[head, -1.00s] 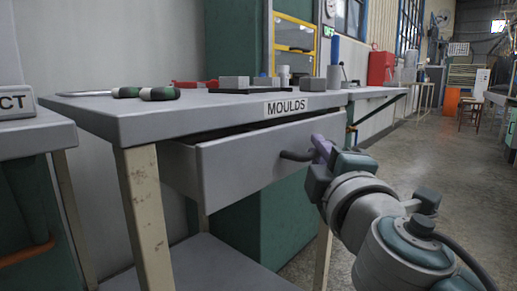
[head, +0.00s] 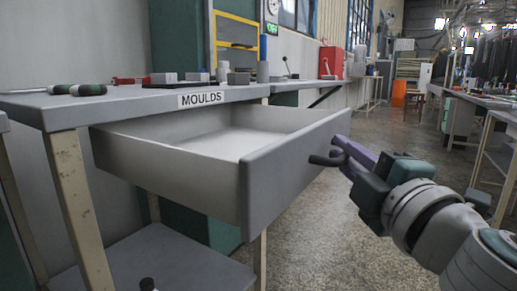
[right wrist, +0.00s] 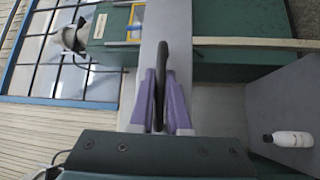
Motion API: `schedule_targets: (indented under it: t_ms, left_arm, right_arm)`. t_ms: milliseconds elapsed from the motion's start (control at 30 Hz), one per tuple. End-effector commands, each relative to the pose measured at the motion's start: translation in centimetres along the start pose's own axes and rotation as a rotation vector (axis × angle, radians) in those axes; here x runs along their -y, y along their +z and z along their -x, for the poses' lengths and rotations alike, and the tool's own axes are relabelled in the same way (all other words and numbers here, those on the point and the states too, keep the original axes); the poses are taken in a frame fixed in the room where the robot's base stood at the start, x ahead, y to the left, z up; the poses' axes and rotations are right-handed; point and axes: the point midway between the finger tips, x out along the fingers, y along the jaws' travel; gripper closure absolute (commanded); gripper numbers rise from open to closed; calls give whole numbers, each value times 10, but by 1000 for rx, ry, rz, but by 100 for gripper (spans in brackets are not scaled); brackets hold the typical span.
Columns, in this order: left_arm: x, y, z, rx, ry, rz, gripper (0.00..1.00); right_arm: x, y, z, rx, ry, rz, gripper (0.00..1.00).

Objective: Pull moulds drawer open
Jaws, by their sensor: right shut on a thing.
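The moulds drawer (head: 265,175) is pulled far out from under the grey table top, and its light inside looks empty. The table carries a "MOULDS" label (head: 200,98) on its front edge. The drawer's dark bar handle (head: 322,160) is on its front face. My right gripper (head: 345,153) is at the handle, its purple fingers shut on it. In the right wrist view the dark handle (right wrist: 160,75) stands between the two purple fingers (right wrist: 161,110). My left gripper is not in view.
Screwdrivers (head: 80,90) and grey blocks (head: 165,78) lie on the table top (head: 30,103). A lower shelf (head: 180,262) is below the drawer. Another workbench (head: 490,108) stands at the right. The floor (head: 400,135) between is clear. A white bottle (right wrist: 288,139) shows in the right wrist view.

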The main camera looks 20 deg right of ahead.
Motion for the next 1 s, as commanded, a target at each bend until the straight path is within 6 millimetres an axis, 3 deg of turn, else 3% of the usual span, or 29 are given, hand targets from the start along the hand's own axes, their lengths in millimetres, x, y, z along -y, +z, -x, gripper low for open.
schedule_targets:
  t_ms: [267, 300, 567, 833, 1000]
  left_arm:
    - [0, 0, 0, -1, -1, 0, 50]
    - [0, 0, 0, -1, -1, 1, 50]
    - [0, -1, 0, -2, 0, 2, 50]
    - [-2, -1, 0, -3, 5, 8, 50]
    - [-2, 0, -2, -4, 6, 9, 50]
  right_arm:
    - [0, 1, 0, 1, -1, 0, 100]
    - [0, 1, 0, 1, -1, 0, 84]
    - [0, 0, 0, 1, -1, 0, 56]
    - [0, 0, 1, 1, -1, -1, 56]
    - [2, 0, 19, 1, -3, -1, 56]
